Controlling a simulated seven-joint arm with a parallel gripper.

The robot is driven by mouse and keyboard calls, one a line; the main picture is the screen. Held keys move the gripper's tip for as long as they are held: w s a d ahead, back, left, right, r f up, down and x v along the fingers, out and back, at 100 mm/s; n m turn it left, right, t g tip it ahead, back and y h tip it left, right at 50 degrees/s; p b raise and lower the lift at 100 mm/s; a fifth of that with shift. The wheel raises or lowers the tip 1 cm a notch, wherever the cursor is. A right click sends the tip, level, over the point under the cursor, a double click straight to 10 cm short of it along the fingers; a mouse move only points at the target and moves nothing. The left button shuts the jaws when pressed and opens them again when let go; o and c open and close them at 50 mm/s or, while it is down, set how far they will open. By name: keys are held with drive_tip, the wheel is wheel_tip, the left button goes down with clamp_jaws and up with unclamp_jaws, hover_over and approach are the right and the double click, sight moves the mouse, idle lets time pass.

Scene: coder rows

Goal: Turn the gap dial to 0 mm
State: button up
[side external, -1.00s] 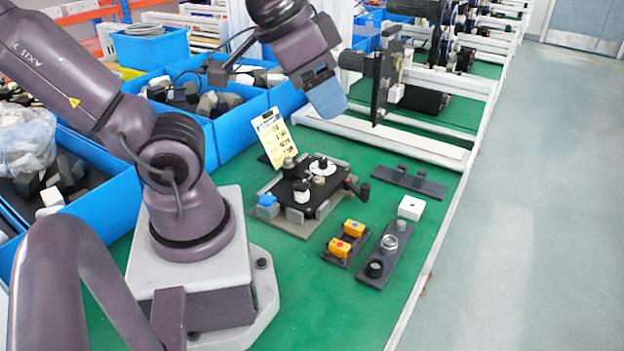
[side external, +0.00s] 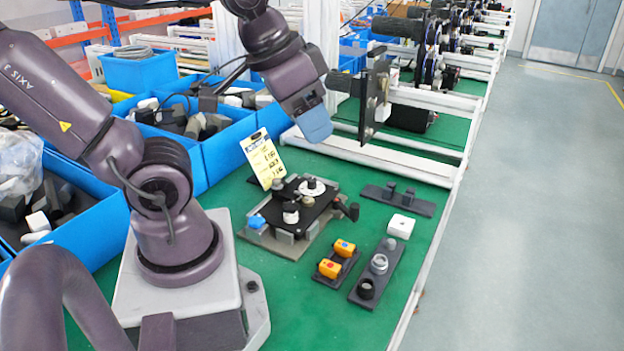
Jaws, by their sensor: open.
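A black fixture plate (side external: 310,212) lies on a grey base on the green bench. A white round dial with a dark centre knob (side external: 312,187) sits at its back. A second, dark-topped white knob (side external: 291,213) stands near its front. The markings are too small to read, and I cannot tell which is the gap dial or its setting. My gripper (side external: 316,126), with a blue-grey end, hangs above and behind the fixture, clear of it. It is open, with nothing seen in it; its fingers are hard to make out separately.
A yellow-white card (side external: 262,158) stands behind the fixture. A blue knob (side external: 257,222) is at its left and a black knob (side external: 352,211) at its right. Orange blocks (side external: 331,268), a dark strip with round parts (side external: 378,270) and a white block (side external: 400,226) lie to the right. Blue bins (side external: 228,142) stand left.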

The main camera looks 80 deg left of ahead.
drive_tip(key=w+a+f+n+g, duration=0.2)
drive_tip(key=w+a+f+g, duration=0.15)
drive_tip(key=a, duration=0.45)
drive_tip(key=m+g, duration=0.2)
drive_tip(key=m, duration=1.7)
hover_over(312, 179)
wheel_tip(312, 179, down, 14)
drive_tip(key=shift+t, duration=0.25)
wheel_tip(312, 179, down, 12)
drive_tip(key=shift+d+f, duration=0.1)
drive_tip(key=c, duration=0.9)
